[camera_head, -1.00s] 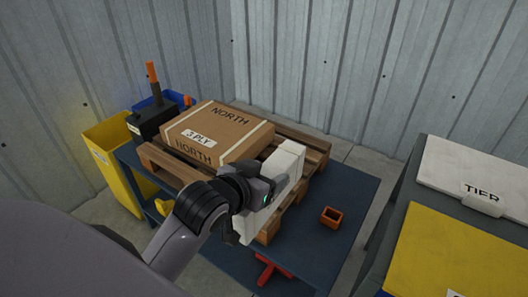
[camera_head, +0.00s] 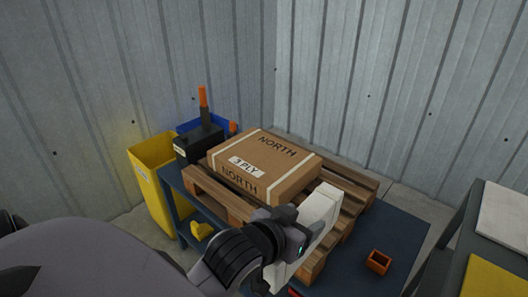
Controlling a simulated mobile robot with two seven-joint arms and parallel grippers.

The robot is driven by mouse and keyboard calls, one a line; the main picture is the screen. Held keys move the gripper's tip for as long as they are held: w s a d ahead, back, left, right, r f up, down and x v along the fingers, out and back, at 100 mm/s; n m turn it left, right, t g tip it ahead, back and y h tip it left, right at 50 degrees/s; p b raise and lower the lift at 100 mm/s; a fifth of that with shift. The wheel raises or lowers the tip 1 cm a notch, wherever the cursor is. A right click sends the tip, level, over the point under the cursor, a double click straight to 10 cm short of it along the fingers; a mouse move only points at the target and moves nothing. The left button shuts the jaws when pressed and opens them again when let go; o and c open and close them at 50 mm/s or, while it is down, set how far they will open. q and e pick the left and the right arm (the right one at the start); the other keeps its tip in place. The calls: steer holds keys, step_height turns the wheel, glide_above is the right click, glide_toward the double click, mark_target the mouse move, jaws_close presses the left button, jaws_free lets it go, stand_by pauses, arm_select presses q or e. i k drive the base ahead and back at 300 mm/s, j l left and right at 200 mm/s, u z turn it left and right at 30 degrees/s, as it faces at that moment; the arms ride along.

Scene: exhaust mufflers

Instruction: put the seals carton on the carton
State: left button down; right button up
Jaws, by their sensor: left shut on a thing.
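The brown carton (camera_head: 266,162), marked NORTH and 3 PLY, lies on a wooden pallet (camera_head: 212,196) on the blue table. My left gripper (camera_head: 302,236) is shut on a white box (camera_head: 318,213), which I take to be the seals carton; no label on it can be read. The white box is held on edge in front of and to the right of the brown carton. The gripper and arm hide part of it, and I cannot tell whether it touches the pallet. My right gripper is not in view.
A small orange open box (camera_head: 378,262) stands on the blue table top (camera_head: 400,228) at the right. A black box (camera_head: 198,144) with an orange-topped handle, a blue bin (camera_head: 190,125) and a yellow bin (camera_head: 160,190) are at the left. Another table with a yellow sheet (camera_head: 492,279) is at far right.

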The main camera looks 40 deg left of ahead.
mark_target(263, 154)
steer(key=i+j+z, duration=0.15)
steer(key=j+z, duration=0.15)
steer(key=j, duration=0.95)
steer(key=j+z, duration=0.25)
steer(key=j, duration=0.95)
